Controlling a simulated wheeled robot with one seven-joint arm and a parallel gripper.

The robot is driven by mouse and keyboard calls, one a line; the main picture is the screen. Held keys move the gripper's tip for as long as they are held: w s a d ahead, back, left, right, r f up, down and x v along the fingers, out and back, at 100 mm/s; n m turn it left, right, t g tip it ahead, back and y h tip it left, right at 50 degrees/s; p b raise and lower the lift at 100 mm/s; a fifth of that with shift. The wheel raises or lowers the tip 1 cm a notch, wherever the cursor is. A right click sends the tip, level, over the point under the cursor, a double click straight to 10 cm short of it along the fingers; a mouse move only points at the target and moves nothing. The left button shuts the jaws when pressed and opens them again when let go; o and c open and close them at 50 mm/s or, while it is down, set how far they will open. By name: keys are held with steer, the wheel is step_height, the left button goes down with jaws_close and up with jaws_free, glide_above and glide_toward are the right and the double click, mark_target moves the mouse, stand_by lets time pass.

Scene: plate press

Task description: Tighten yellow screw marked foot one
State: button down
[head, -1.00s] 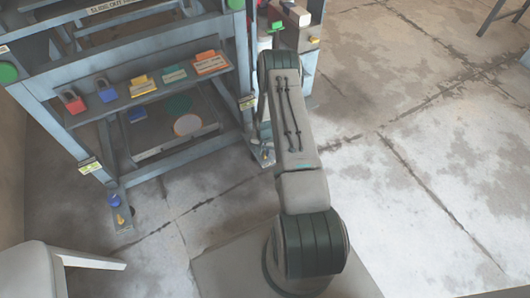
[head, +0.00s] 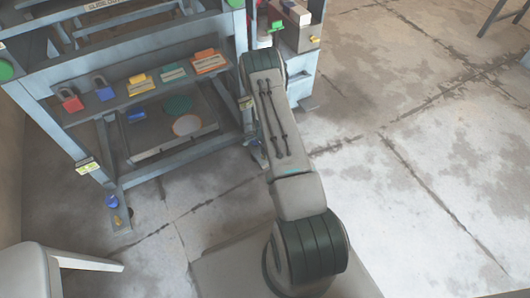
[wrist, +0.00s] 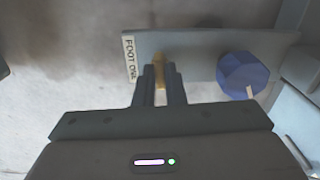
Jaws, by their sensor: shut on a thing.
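In the wrist view my gripper (wrist: 159,92) is shut on the yellow screw (wrist: 159,66), with one finger on each side of it. Only the screw's upper part shows between and beyond the fingertips. The screw sits at a flat grey foot plate (wrist: 198,46). A white label reading FOOT ONE (wrist: 129,59) is at the plate's left end. In the head view my arm hides the gripper and the screw it holds.
A blue faceted knob (wrist: 243,74) stands on the plate, right of my gripper. In the head view the blue-grey press frame (head: 165,166) fills the upper left, with padlocks (head: 70,100) on its shelf. A pale chair (head: 35,270) is lower left. Open floor (head: 420,130) lies right.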

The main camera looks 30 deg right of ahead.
steer(key=shift+m, duration=0.4)
steer(key=c, duration=1.5)
jaws_free()
step_height(320, 180, up, 14)
steer(key=p, duration=0.5)
steer(key=shift+f, duration=0.1)
